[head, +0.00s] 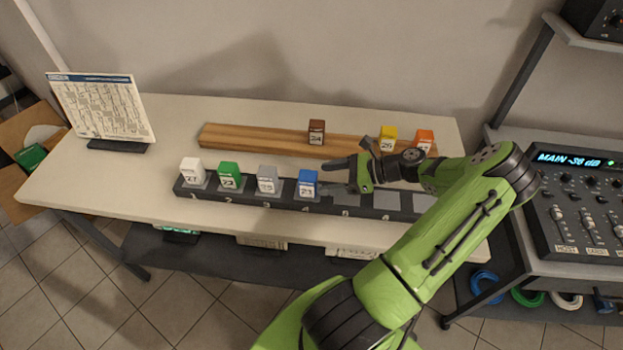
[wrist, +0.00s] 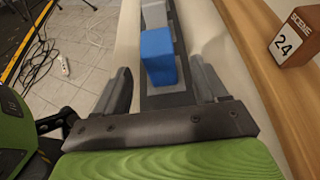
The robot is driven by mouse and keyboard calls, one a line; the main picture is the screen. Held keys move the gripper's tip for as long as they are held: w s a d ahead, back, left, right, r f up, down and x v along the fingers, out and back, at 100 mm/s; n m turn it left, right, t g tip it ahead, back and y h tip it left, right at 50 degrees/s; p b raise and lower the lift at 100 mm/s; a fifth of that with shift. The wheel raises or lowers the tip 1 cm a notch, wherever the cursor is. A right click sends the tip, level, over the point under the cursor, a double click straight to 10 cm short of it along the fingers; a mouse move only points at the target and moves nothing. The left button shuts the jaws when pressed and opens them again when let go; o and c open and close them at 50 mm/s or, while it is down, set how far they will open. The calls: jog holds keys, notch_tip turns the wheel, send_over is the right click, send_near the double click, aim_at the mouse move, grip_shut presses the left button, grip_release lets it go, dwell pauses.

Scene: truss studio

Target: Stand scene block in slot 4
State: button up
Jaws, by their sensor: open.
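The blue block (head: 307,183), marked 23, stands upright in the position labelled 4 of the dark slotted rack (head: 380,213). In the wrist view the blue block (wrist: 158,57) lies ahead, in line with the gap between my fingers. My gripper (head: 347,172) is open just to the right of the blue block. In the wrist view the open fingers (wrist: 162,82) are spread wide, with nothing held. White block 27 (head: 192,171), green block 22 (head: 229,175) and grey block 25 (head: 267,179) stand in slots 1 to 3. Slots to the right of the blue block look empty, partly hidden by my arm.
A wooden rail (head: 250,138) behind the rack bears brown block 24 (head: 316,132), yellow block 26 (head: 389,139) and an orange block (head: 422,140). A printed sheet (head: 101,106) stands at the table's left. A mixer desk (head: 580,215) is at the right.

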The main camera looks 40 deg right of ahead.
jog(key=v, duration=0.5)
jog(key=shift+s+d+r, duration=0.1)
jog(key=shift+s+r, duration=0.1)
jog(key=w+a+r+n+g+h, duration=0.25)
jog(key=a+r+n+g, duration=0.3)
jog(key=a+n, duration=0.45)
jog(key=w+a+r+n+g+h, duration=0.2)
jog(key=a+r+n+g+h, duration=0.2)
jog(key=a+r+n, duration=0.5)
jog(key=s+a+r+n+t+h, duration=0.2)
jog(key=s+a+r+n+t, duration=0.2)
jog(key=s+a+n, duration=0.5)
jog(key=shift+s+a+r, duration=0.7)
jog(key=shift+s+a, duration=0.25)
jog(key=shift+s, duration=0.2)
